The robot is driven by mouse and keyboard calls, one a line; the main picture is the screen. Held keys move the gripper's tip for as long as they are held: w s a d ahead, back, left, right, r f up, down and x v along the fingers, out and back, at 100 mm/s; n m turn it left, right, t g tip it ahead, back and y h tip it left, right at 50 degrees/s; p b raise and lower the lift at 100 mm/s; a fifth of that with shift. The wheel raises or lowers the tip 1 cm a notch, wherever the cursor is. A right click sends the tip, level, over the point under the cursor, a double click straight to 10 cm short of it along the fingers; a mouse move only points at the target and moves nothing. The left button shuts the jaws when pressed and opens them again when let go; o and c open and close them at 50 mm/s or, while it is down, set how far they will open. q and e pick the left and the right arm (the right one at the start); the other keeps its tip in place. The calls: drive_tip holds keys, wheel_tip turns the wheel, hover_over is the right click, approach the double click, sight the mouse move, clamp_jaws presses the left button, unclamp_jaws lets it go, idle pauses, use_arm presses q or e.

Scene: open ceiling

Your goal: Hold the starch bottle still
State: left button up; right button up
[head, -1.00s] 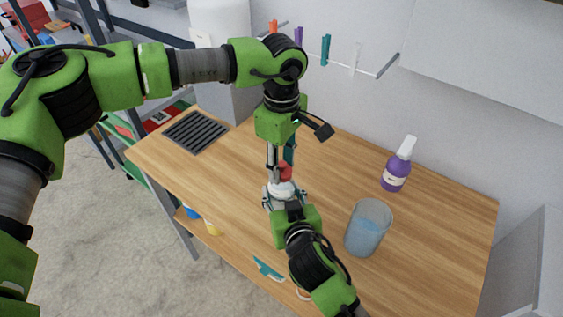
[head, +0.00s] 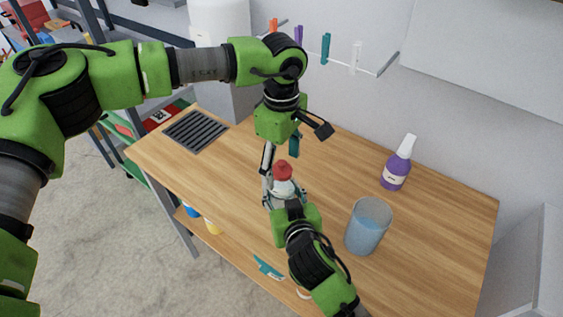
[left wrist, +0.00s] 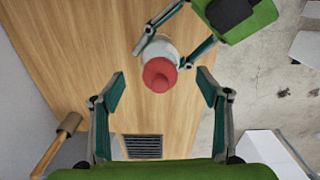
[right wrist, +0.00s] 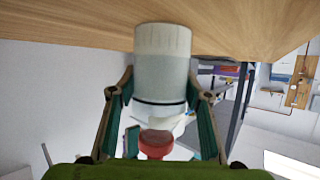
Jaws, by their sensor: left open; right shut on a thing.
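The right wrist view shows the white body (right wrist: 162,75) between the fingers, base against the tabletop, as far as I can tell. My left gripper (head: 280,158) hangs above, pointing down. In the left wrist view its fingers (left wrist: 161,90) are wide apart, with the red cap (left wrist: 160,75) seen between them and apart from both.
A clear cup with bluish content (head: 368,226) stands right of my right arm. A purple spray bottle (head: 396,165) is behind it. A dark grille (head: 195,131) is set at the table's left. A rail with clothes pegs (head: 325,48) is on the wall. The table's back middle is clear.

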use_arm(q)
drive_tip(key=shift+r, duration=3)
use_arm(e)
drive_tip(key=o, duration=1.4)
